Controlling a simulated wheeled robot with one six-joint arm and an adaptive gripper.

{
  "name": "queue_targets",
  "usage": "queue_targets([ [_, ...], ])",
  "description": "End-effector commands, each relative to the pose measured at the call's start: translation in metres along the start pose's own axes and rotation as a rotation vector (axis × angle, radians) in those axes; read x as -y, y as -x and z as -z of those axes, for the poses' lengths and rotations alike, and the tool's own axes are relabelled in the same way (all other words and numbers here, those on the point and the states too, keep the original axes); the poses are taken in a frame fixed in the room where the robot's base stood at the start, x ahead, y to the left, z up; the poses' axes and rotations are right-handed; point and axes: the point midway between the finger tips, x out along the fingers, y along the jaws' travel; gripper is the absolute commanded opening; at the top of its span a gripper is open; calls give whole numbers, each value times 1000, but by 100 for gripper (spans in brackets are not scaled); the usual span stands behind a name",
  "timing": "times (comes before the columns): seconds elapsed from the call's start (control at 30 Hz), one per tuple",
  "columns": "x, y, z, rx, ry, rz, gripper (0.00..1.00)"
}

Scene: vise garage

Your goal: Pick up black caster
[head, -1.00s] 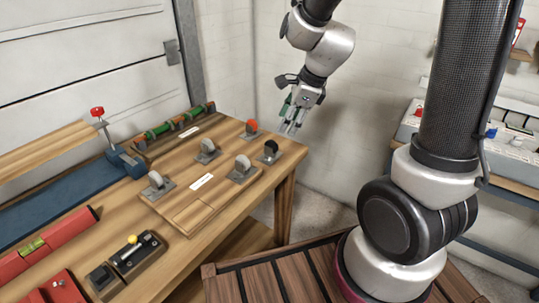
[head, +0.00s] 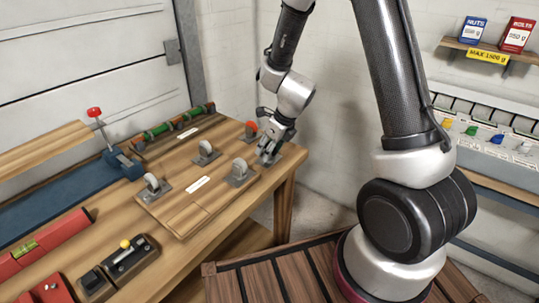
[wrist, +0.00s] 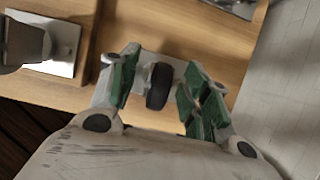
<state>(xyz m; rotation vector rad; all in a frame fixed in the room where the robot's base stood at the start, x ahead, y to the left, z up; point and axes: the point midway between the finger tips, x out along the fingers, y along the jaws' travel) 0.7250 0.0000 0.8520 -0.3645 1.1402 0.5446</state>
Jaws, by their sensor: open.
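The black caster shows in the wrist view (wrist: 159,86) as a dark wheel on a light metal plate, standing on the wooden bench (head: 228,235). My gripper (wrist: 160,92) is open, with one green-padded finger on each side of the wheel and a gap visible to both. In the head view my gripper (head: 268,157) is low over the bench's right corner and hides the black caster.
Grey-wheeled casters (head: 240,170) stand on a wooden board left of my gripper, and another (head: 155,186) stands nearer. An orange-wheeled caster (head: 251,128) is close behind my gripper. The bench edge is just to the right.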

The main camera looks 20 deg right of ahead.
Motion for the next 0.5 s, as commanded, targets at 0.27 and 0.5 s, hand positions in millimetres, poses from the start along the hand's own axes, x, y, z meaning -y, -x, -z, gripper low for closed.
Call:
queue_targets([
  [0.27, 0, 1, 0, 1, 0, 0, 24],
  [0.5, 0, 1, 0, 1, 1, 0, 0],
])
